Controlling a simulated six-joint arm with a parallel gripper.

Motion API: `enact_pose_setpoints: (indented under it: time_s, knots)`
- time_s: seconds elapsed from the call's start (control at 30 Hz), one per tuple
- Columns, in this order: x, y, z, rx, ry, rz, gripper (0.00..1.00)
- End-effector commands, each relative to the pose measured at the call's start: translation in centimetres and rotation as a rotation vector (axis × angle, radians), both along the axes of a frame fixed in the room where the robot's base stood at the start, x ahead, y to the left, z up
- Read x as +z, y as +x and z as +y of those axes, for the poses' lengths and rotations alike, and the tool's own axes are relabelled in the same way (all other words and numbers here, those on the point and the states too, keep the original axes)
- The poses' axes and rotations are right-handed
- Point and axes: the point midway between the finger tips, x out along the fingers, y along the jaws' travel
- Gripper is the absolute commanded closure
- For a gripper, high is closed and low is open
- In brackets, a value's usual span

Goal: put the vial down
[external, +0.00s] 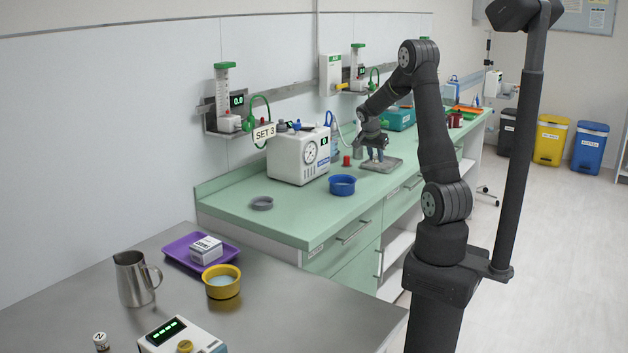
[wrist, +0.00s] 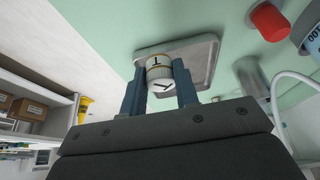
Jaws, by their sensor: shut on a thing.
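My gripper (wrist: 160,88) is shut on a small white vial (wrist: 159,65) with dark marks on it and a tan band; the vial sits between the two blue fingers. A grey metal tray (wrist: 205,55) lies on the green counter just beyond the vial. I cannot tell whether the vial touches the tray. In the external view my gripper (external: 376,155) points down over the same tray (external: 389,166), and the vial is too small to make out there.
A red-capped item (external: 347,160), a blue bowl (external: 342,185) and a white device with a gauge (external: 299,155) stand left of the tray. The red item also shows in the wrist view (wrist: 269,21). Bare green counter (external: 300,215) lies at the front. Another small vial (external: 101,342) stands on the steel table.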

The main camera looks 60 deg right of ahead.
Motion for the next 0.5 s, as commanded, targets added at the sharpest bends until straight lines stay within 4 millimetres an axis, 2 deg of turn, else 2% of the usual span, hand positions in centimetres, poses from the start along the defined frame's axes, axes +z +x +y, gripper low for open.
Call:
enact_pose_setpoints:
  time_s: [0.17,0.4,0.5]
  knots:
    - [-0.8,0.8,0.3,0.000,0.000,0.000,0.97]
    - [-4.0,0.8,0.3,0.000,0.002,0.003,0.97]
    - [-4.5,0.8,0.3,0.000,0.000,-0.001,0.97]
